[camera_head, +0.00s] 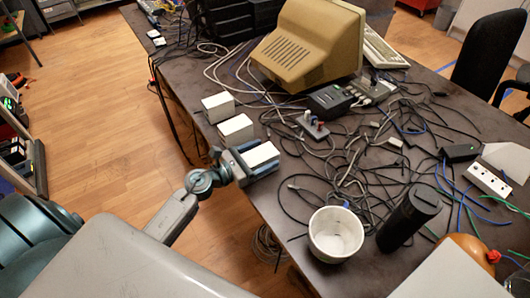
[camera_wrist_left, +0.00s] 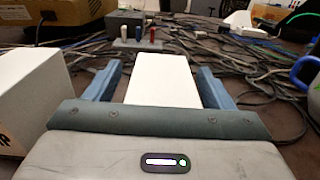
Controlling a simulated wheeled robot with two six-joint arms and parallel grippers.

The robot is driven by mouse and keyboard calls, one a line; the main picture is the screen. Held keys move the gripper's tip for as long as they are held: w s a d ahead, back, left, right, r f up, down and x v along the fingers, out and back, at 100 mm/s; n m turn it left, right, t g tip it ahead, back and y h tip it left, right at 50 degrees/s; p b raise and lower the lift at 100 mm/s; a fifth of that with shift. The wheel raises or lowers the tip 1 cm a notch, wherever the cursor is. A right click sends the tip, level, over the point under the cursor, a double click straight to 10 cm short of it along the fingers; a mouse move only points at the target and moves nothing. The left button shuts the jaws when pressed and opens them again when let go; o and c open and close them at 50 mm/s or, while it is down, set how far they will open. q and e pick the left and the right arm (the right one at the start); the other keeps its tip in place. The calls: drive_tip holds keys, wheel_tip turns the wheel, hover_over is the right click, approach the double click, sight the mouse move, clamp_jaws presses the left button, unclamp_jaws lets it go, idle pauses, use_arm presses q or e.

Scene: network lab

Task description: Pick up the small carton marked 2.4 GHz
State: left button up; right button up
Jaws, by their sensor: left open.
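Three small white cartons stand in a row along the table's left edge: a far one (camera_head: 217,107), a middle one (camera_head: 236,129) and a near one (camera_head: 261,154). No 2.4 GHz marking is readable on any of them. My left gripper (camera_head: 258,160) is open, with its fingers on either side of the near carton. In the left wrist view this carton (camera_wrist_left: 163,80) lies between the two blue fingers, with narrow gaps showing. Another carton (camera_wrist_left: 30,90) stands just left of the gripper there, with part of a dark letter on its face. My right gripper is not in view.
Tangled cables (camera_head: 345,150) cover the middle of the table (camera_head: 285,240). A white cup (camera_head: 336,234) and a black cylinder (camera_head: 408,217) stand near the front. A beige monitor (camera_head: 311,45) stands at the back. The floor (camera_head: 110,130) left of the table is clear.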

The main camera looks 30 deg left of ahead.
use_arm(q)
drive_tip(key=shift+s+r, duration=0.15)
drive_tip(key=shift+s, duration=0.1)
drive_tip(key=shift+c, duration=0.7)
drive_tip(key=shift+w, duration=0.1)
drive_tip(key=c, duration=1)
